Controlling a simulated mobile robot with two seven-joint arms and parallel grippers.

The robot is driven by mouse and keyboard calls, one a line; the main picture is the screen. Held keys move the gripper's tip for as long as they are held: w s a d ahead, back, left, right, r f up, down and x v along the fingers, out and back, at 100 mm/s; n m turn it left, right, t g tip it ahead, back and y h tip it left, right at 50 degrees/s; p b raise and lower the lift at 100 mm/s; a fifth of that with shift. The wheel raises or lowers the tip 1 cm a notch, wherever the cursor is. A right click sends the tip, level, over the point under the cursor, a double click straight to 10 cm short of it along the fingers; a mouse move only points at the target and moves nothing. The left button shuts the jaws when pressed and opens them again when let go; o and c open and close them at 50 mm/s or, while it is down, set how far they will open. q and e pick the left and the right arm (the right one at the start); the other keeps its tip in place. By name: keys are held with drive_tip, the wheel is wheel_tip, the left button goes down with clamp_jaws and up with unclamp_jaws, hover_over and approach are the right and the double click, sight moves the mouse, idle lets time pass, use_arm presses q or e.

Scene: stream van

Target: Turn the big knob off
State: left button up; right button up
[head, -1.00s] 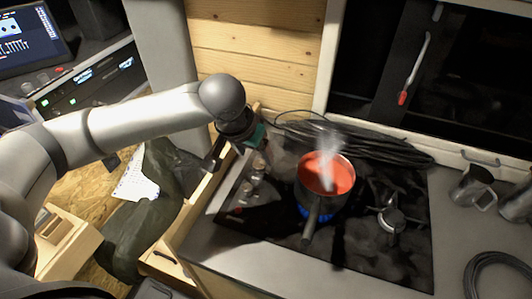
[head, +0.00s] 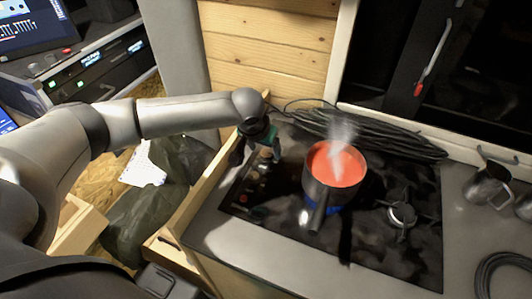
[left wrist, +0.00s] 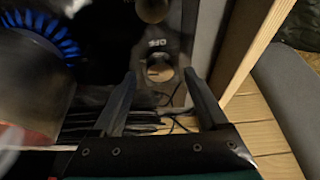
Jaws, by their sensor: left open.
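A round metallic knob (left wrist: 160,70) with "OFF" printed beside it lies between my fingertips in the left wrist view. I cannot tell whether the fingers touch it. A second knob (left wrist: 152,10) is cut by the top edge of that view. My left gripper (head: 257,156) is open over the knob row at the stove's left side in the head view; its fingers also show in the left wrist view (left wrist: 165,80). The gripper partly hides the knobs in the head view. The black stove (head: 370,250) has a lit burner with blue flame (left wrist: 50,30). My right gripper is not in view.
A dark pot (head: 320,195) with red contents steams on the lit burner, close to my left gripper. A coiled black cable (head: 385,135) lies behind the stove. A wooden edge board (head: 205,190) stands left of the counter. Metal mugs (head: 485,185) stand at right.

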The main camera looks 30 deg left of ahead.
sight(267, 156)
use_arm(q)
drive_tip(key=shift+x, duration=1.25)
clamp_jaws()
